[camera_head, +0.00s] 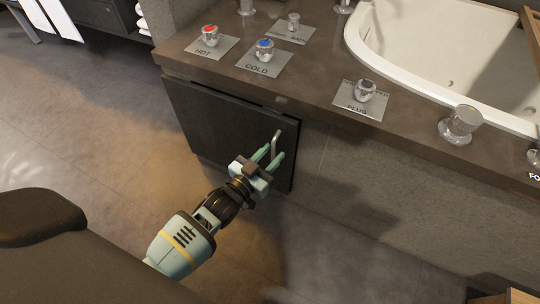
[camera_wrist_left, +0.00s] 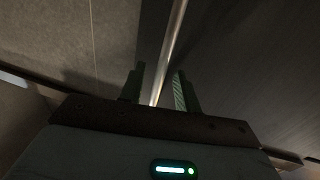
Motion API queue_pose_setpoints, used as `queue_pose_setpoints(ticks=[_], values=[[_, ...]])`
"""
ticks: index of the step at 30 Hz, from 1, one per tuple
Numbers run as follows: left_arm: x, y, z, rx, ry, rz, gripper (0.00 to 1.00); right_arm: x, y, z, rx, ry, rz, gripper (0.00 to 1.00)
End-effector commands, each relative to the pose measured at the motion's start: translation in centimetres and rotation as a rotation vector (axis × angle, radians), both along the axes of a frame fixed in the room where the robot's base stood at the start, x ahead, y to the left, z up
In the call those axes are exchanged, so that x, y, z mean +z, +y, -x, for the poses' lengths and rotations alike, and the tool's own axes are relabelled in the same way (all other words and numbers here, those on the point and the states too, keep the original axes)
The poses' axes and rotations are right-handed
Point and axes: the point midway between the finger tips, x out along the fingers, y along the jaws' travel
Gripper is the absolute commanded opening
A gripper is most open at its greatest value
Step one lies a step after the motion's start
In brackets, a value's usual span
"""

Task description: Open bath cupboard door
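The bath cupboard door (camera_head: 222,122) is a dark panel under the bath counter in the head view. It looks closed or nearly so; I cannot tell if it stands slightly ajar. Its metal bar handle (camera_head: 276,141) is upright near the door's right edge. My left gripper (camera_head: 268,157) is at the handle, its fingers on either side of the bar. In the left wrist view the handle bar (camera_wrist_left: 171,50) runs down between the two fingers (camera_wrist_left: 158,88), with a visible gap at least on the right. The fingers look open. My right gripper is not in view.
The brown counter (camera_head: 310,75) overhangs the door. It carries the hot (camera_head: 210,36), cold (camera_head: 264,50) and plug (camera_head: 364,90) knobs beside the white bathtub (camera_head: 425,50). The tiled floor (camera_head: 85,130) left of the door is clear. A dark rounded object (camera_head: 38,222) is at lower left.

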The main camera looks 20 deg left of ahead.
Motion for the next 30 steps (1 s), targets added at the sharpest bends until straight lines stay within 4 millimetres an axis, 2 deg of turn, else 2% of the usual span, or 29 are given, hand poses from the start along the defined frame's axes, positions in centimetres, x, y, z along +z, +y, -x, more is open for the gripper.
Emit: queue_pose_setpoints(ticks=[4,11,23,30], values=[[0.0,0.0,0.0,0.0,0.0,0.0,0.3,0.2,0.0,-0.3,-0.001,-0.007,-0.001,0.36],[0.0,0.0,0.0,0.0,0.0,0.0,0.0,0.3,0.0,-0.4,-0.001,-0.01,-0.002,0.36],[0.0,0.1,0.3,-0.007,0.001,-0.002,0.0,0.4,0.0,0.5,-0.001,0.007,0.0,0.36],[0.1,0.7,2.8,-0.069,0.002,-0.007,0.0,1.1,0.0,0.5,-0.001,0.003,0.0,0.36]])
